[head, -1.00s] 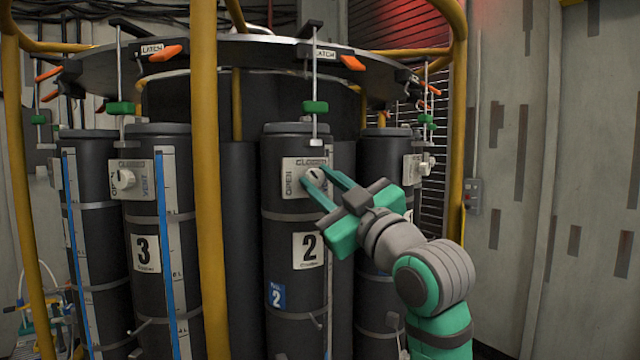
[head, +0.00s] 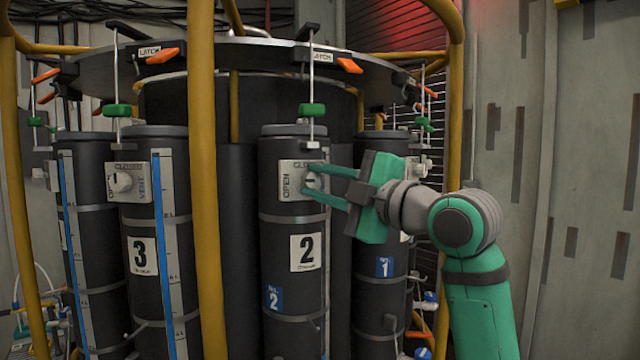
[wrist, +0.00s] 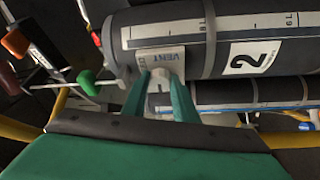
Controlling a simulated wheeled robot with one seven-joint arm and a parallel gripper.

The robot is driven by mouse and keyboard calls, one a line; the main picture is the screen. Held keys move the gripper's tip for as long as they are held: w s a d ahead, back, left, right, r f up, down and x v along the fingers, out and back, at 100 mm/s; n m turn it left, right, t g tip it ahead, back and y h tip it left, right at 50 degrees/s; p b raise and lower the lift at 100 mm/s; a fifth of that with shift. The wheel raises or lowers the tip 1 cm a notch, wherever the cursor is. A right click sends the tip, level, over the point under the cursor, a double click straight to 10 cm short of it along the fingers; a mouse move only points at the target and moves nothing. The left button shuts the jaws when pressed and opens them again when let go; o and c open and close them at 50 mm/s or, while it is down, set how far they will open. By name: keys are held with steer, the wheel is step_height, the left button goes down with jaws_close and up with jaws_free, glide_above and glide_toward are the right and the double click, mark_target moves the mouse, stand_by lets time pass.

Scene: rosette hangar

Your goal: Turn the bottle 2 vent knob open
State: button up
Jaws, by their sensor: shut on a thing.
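Bottle 2 (head: 275,220) is a dark upright cylinder with a white "2" label, near the middle of the head view. Its pale vent plate (head: 291,190) reads OPEN on the left side and CLOSED along the top. The small white vent knob (head: 311,181) sits on the plate's right part, partly hidden by my fingers. My gripper (head: 317,183) reaches in from the right, its two green fingers on either side of the knob, shut on it. In the wrist view the knob (wrist: 160,79) shows between the fingertips, below the word VENT. I cannot read exactly where the knob points.
A green latch piece (head: 311,110) hangs on a rod just above bottle 2. Bottle 1 (head: 372,295) is at the right, partly behind my arm. The grey wall (head: 575,200) lies farther right.

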steer(key=shift+n, duration=0.4)
steer(key=o, duration=1.1)
steer(key=shift+c, duration=0.2)
steer(key=r+v, duration=0.1)
steer(key=v, duration=0.9)
steer(key=shift+s+d+f, duration=0.25)
steer(key=shift+s+f, duration=0.1)
steer(key=shift+f, duration=0.05)
steer(key=shift+a, duration=0.1)
